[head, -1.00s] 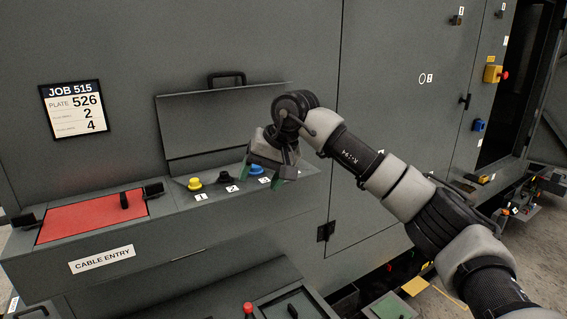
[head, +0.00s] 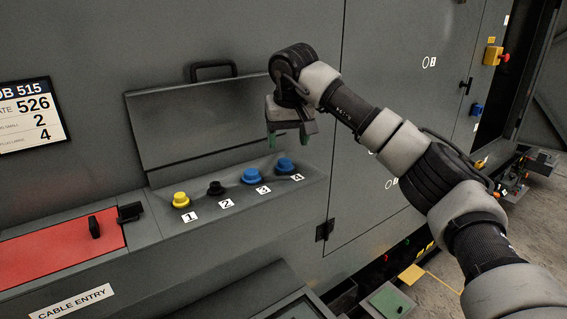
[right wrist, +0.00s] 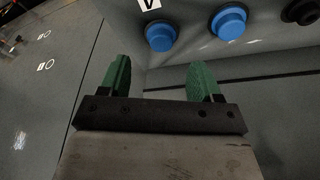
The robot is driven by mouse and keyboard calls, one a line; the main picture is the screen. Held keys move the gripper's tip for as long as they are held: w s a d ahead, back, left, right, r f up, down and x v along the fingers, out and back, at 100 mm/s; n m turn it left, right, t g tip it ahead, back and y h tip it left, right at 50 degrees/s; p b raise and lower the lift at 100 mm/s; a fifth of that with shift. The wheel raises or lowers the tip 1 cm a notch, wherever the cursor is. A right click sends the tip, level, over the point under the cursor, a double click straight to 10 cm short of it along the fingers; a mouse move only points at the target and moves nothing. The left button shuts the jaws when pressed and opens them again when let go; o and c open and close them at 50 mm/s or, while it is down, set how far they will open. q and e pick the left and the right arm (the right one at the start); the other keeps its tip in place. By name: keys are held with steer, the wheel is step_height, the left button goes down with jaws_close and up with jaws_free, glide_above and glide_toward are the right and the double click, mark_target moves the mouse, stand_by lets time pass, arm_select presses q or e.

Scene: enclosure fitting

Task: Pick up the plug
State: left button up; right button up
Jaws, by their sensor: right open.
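Four-position tray (head: 235,213) holds a row of round plugs with number labels. The yellow plug (head: 181,200) is at label 1, the black plug (head: 216,188) at 2, one blue plug (head: 251,177) at 3 and another blue plug (head: 285,166) at 4. My right gripper (head: 288,138) is open and empty, with green fingertips, and appears just above the blue plug at 4. In the right wrist view, the open fingers (right wrist: 160,70) are apart from the two blue plugs, at 4 (right wrist: 160,36) and 3 (right wrist: 228,22). My left gripper is out of view.
A raised lid (head: 205,118) with a black handle stands behind the plugs. A red panel (head: 60,252) with black clamps lies left, above the CABLE ENTRY label (head: 70,302). A job sheet (head: 30,115) reads 526, 2, 4. A cabinet door is at right.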

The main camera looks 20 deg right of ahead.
mark_target(285, 160)
steer(key=shift+f, duration=0.45)
steer(key=shift+w+f, duration=0.2)
steer(key=shift+f, duration=0.1)
steer(key=p+x, duration=0.2)
steer(key=x, duration=0.1)
steer(key=p+x, duration=0.1)
steer(key=shift+w+f, duration=0.2)
steer(key=shift+w, duration=0.15)
steer(key=shift+f, duration=0.45)
steer(key=shift+w, duration=0.1)
steer(key=shift+c, duration=1.1)
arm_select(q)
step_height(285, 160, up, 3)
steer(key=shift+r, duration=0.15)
arm_select(e)
steer(key=c, duration=0.7)
